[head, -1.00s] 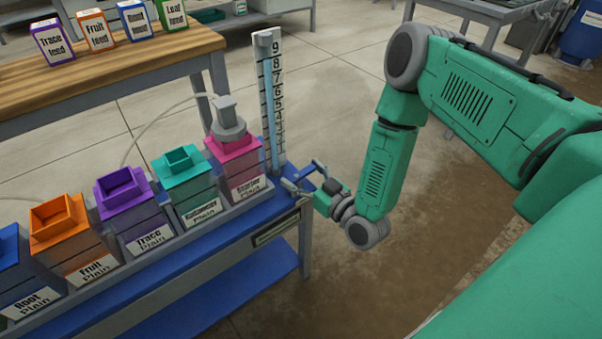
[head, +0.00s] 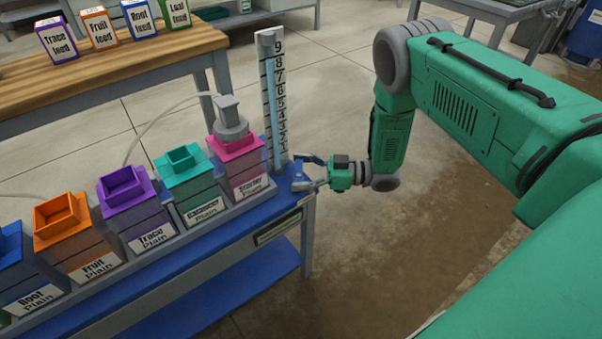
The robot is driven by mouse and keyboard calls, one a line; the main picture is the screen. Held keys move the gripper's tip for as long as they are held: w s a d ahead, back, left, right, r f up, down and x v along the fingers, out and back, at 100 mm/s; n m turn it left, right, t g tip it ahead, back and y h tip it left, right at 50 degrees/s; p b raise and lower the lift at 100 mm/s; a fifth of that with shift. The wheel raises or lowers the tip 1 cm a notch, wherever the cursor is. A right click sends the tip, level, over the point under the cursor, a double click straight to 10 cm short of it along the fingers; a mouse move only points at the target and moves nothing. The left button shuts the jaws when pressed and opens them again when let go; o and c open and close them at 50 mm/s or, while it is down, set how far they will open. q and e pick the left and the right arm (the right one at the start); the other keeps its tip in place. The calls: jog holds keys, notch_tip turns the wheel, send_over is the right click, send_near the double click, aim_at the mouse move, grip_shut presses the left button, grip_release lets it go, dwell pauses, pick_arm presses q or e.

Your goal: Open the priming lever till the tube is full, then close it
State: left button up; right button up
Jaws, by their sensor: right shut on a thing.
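The upright measuring tube (head: 271,110) stands at the right end of the blue bench, with a scale numbered up to 9. A pale blue column shows in it, its top seeming to lie near the upper numbers. My right gripper (head: 297,173) is at the foot of the tube, reaching in from the right, with its fingers closed on the priming lever. The lever is too small and too covered by the fingers to make out its angle. My left gripper is not in view.
A row of coloured tanks stands left of the tube; the pink-topped tank (head: 236,165) is nearest and carries a grey pump cap (head: 230,118). A wooden table (head: 110,70) with several feed boxes is behind. The floor right of the bench is open.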

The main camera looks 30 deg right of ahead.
jog(key=n+g+y+b, duration=0.1)
jog(key=g, duration=0.1)
jog(key=n+g+y, duration=0.1)
jog(key=n, duration=0.1)
jog(key=shift+w+a+r+g+b, duration=0.1)
jog(key=shift+w+a+g+b, duration=0.1)
jog(key=shift+w+g+b, duration=0.2)
jog(key=n+g, duration=0.1)
jog(key=n+g+b, duration=0.1)
jog(key=g, duration=0.1)
jog(key=n+g+y+b, duration=0.1)
jog(key=shift+a+g, duration=0.25)
jog(key=shift+g, duration=0.05)
jog(key=shift+n+g+b, duration=0.7)
jog(key=shift+n+g, duration=0.1)
jog(key=shift+g, duration=0.6)
jog(key=shift+o, duration=1.1)
jog(key=shift+s+a+g, duration=0.2)
jog(key=shift+a+g, duration=0.1)
jog(key=shift+g, duration=0.1)
jog(key=o, duration=0.9)
jog(key=d, duration=0.8)
jog(key=shift+w+d, duration=0.4)
